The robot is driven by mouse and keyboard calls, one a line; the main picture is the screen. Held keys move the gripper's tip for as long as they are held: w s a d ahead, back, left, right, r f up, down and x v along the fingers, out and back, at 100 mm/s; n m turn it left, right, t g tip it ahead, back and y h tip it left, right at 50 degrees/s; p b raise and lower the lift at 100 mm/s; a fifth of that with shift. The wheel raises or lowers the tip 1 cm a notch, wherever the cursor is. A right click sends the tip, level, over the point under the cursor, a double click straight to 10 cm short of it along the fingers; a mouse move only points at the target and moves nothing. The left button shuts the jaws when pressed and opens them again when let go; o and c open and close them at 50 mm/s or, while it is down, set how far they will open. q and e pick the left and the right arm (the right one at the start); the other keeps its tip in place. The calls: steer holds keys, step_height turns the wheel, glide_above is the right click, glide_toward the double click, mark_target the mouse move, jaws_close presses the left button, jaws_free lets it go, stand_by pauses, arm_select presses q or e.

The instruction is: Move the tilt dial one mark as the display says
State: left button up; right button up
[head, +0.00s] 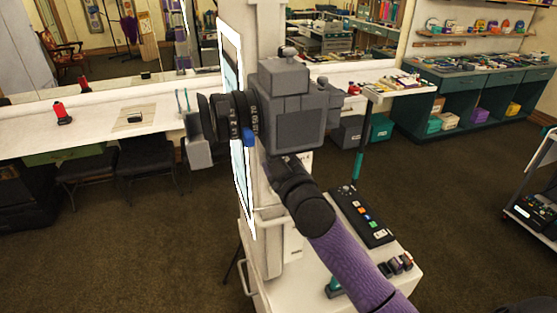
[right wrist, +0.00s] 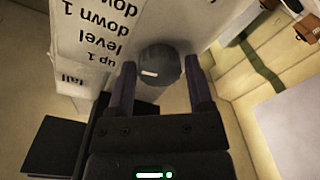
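The tilt dial (right wrist: 163,64) is a dark grey round knob with a short white mark, in the right wrist view. The mark is on its left side, facing the printed labels; I cannot tell which label it points at. The label plate (right wrist: 98,35) reads upside down, with "up 1", "level" and "down 1". My right gripper (right wrist: 160,82) is open, with one finger on each side of the dial and narrow gaps between. In the head view my right gripper (head: 280,165) is below the grey camera (head: 298,128), which hides the dial. The white-framed panel (head: 232,45) is nearly edge-on and unreadable. My left gripper is not in view.
A white column (head: 262,20) carries the camera. A white cart (head: 375,295) below holds a black button panel (head: 362,216). A long white counter (head: 90,128) stands at the left and a teal cabinet (head: 470,105) at the back right. The carpet between is clear.

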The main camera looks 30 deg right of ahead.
jaws_close()
steer(key=m+p, duration=0.1)
steer(key=m, duration=0.3)
steer(key=shift+p, duration=0.3)
steer(key=shift+o, duration=2)
jaws_free()
steer(key=shift+s, duration=0.1)
steer(key=b+v, duration=0.1)
steer(key=v, duration=0.8)
steer(key=shift+s, duration=0.35)
